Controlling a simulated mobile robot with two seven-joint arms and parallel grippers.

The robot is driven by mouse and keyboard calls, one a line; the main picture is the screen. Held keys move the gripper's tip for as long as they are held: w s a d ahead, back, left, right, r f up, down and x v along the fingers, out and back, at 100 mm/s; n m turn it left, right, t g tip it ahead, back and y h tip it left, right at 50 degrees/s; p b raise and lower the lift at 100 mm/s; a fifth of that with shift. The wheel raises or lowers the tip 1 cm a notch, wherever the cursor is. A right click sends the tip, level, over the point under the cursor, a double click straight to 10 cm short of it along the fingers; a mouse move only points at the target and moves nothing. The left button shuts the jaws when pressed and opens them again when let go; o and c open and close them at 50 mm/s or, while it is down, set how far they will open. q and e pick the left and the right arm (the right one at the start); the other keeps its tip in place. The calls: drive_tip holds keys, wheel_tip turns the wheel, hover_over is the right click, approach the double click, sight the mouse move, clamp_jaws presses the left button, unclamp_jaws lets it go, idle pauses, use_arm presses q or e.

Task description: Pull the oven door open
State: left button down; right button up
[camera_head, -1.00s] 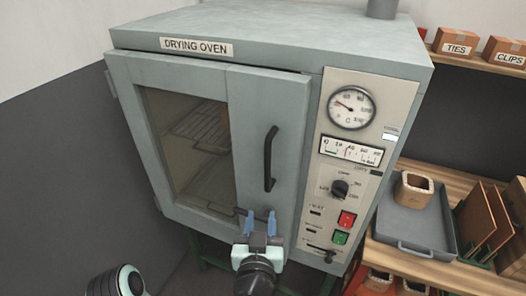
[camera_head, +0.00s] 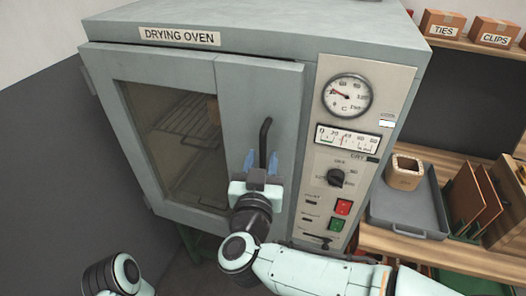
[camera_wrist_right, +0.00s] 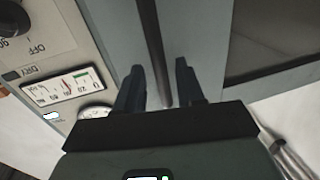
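The grey drying oven (camera_head: 260,32) stands in front of me. Its door (camera_head: 228,98) has a window on the left and looks shut. The dark upright handle (camera_head: 265,135) is on the door's right part. My right gripper (camera_head: 262,162) is at the handle's lower part, its blue fingertips open on either side of the bar. In the right wrist view the handle (camera_wrist_right: 152,45) runs between the two spread fingers, with space on both sides. The lower end of the handle is hidden behind the gripper in the head view. My left gripper is not in view.
The control panel (camera_head: 346,140) with gauge, knob and red and green buttons is right of the door. A dark wall is at left.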

drive_tip(key=shift+w+d, duration=0.15)
drive_tip(key=shift+w, duration=1.1)
clamp_jaws()
